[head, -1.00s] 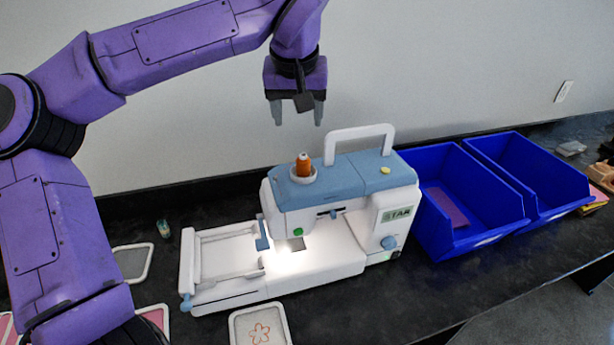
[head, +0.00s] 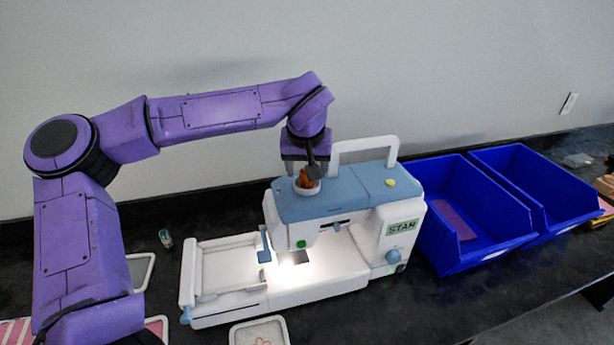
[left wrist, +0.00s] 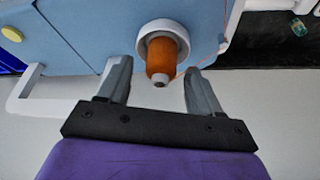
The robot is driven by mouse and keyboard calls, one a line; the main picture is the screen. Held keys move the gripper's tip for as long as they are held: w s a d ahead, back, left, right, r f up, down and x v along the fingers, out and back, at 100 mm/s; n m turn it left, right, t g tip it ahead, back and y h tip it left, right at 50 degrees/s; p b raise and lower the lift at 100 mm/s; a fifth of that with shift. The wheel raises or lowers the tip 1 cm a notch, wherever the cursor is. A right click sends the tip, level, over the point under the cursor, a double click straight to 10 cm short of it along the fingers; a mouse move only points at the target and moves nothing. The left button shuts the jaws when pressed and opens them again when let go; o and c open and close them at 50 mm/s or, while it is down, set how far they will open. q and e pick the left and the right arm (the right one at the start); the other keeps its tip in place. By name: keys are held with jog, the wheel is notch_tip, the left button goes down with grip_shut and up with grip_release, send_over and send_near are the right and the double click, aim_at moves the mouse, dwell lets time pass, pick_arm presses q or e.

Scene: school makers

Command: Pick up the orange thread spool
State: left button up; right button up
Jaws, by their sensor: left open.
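The orange thread spool (head: 305,180) stands in a white round holder (head: 306,189) on top of the blue and white sewing machine (head: 344,192). My left gripper (head: 306,168) is directly over the spool, pointing down, and partly hides it. In the left wrist view the spool (left wrist: 161,55) shows between the two open fingers (left wrist: 158,82), with a gap on both sides. The spool still sits in its holder. My right gripper is in neither view.
The machine's white carry handle (head: 364,142) rises just right of the gripper. Two blue bins (head: 478,258) stand to the right. A small thread spool (head: 166,239) and framed hoops (head: 260,333) lie around the machine. The wall is close behind.

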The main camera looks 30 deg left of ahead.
pick_arm(q)
jog(key=c, duration=1.1)
jog(key=shift+r, duration=0.1)
